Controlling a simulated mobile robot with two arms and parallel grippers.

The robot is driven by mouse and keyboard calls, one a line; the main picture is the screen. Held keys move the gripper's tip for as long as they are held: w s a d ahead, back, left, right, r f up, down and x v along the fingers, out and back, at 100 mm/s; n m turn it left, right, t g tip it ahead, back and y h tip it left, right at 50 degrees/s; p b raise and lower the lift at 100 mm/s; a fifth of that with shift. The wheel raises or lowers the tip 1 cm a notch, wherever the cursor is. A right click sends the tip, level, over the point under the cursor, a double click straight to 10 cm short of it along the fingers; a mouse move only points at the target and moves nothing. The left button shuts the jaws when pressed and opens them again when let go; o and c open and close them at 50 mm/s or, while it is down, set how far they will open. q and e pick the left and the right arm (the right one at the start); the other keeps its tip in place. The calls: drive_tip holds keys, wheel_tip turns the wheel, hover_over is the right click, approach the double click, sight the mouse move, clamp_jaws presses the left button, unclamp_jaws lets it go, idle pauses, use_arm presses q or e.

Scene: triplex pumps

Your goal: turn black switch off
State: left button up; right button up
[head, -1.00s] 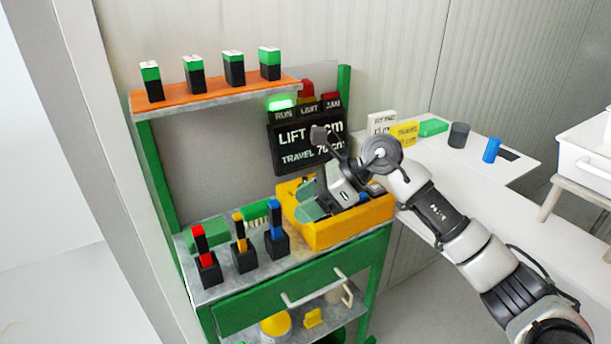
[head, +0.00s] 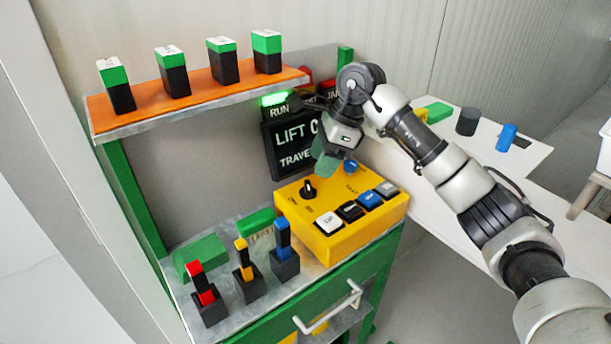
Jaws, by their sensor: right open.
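The yellow control box (head: 330,243) stands on the bench top. A black switch with a raised knob (head: 308,189) sits at its upper left; small print beside it is too small to read surely. My right gripper (head: 324,163) has green finger pads pointing down. It hangs above the back of the box, up and right of the black switch and apart from it. Its jaws are open with nothing seen between them. My left gripper is not in view.
The box also carries a white button (head: 329,222), a black button (head: 350,210), other buttons and a blue knob (head: 351,166). Red, yellow and blue levers stand in front left. A display (head: 292,143) stands behind, with a lit green RUN lamp (head: 275,99). An orange shelf (head: 205,98) holds green-topped blocks.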

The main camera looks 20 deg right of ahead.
sight(310, 184)
drive_tip(key=x, duration=0.5)
drive_tip(key=shift+s+f+p, duration=0.1)
drive_tip(key=shift+p, duration=0.2)
drive_tip(key=shift+a+f, duration=0.15)
drive_tip(key=shift+f, duration=0.3)
drive_tip(key=c, duration=0.6)
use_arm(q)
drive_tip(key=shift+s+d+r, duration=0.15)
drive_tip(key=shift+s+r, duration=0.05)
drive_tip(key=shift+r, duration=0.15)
use_arm(e)
drive_tip(key=shift+c, duration=0.2)
